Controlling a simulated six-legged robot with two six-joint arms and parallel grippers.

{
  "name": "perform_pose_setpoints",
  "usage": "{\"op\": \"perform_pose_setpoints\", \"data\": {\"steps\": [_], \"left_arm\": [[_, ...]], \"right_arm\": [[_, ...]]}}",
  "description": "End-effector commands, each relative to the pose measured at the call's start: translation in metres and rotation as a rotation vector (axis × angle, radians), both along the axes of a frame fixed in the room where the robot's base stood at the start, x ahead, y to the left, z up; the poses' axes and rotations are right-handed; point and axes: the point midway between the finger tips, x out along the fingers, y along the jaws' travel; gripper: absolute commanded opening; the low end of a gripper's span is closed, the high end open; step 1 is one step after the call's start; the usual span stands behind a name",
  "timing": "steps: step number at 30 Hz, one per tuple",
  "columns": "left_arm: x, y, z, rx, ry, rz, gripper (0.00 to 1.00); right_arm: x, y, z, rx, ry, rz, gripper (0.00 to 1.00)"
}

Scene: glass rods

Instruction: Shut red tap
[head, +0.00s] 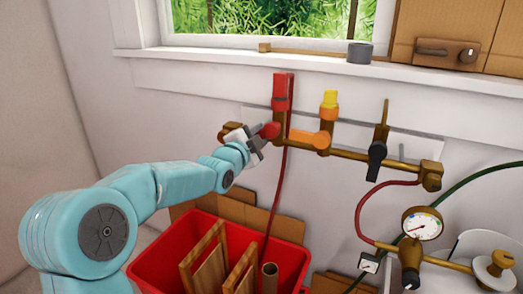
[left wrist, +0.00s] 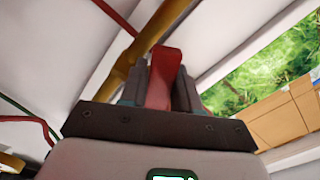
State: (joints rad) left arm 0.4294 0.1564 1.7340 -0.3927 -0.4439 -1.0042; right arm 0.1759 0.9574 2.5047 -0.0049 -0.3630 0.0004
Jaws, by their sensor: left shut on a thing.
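The red tap (head: 270,130) is on a brass pipe on the white wall, below a red fitting (head: 282,92). Its handle sticks out to the left, across the upright brass stub. My left gripper (head: 256,141) is at this handle and is shut on it. In the left wrist view the red handle (left wrist: 163,80) sits between the two dark fingers of my left gripper (left wrist: 161,90). The gripper hides part of the handle in the head view. My right gripper is in neither view.
An orange tap (head: 310,138) and a black-handled tap (head: 377,155) are on the same pipe to the right. A red hose (head: 277,200) hangs down from the pipe. A red crate (head: 165,262) with wooden frames stands below. A pressure gauge (head: 422,224) is at lower right.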

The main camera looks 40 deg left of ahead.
Motion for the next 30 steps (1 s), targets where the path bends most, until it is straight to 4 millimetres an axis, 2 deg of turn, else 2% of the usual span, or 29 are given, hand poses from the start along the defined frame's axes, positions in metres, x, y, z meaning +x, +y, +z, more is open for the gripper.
{"op": "perform_pose_setpoints", "data": {"steps": [1, 3, 12, 21, 30], "left_arm": [[-0.001, 0.001, -0.002, 0.042, 0.006, 0.001, 0.0], [-0.001, 0.002, 0.001, 0.106, 0.023, 0.003, 0.0], [-0.002, 0.003, 0.013, 0.336, 0.091, 0.003, 0.0], [-0.002, 0.004, 0.021, 0.477, 0.132, 0.002, 0.0], [-0.002, 0.004, 0.025, 0.525, 0.146, 0.002, 0.0]], "right_arm": [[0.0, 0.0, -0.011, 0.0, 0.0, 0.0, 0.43], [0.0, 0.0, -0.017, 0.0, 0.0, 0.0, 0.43], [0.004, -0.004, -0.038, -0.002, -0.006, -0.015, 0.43], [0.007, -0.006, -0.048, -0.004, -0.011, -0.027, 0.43], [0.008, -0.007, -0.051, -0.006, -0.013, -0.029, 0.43]]}}
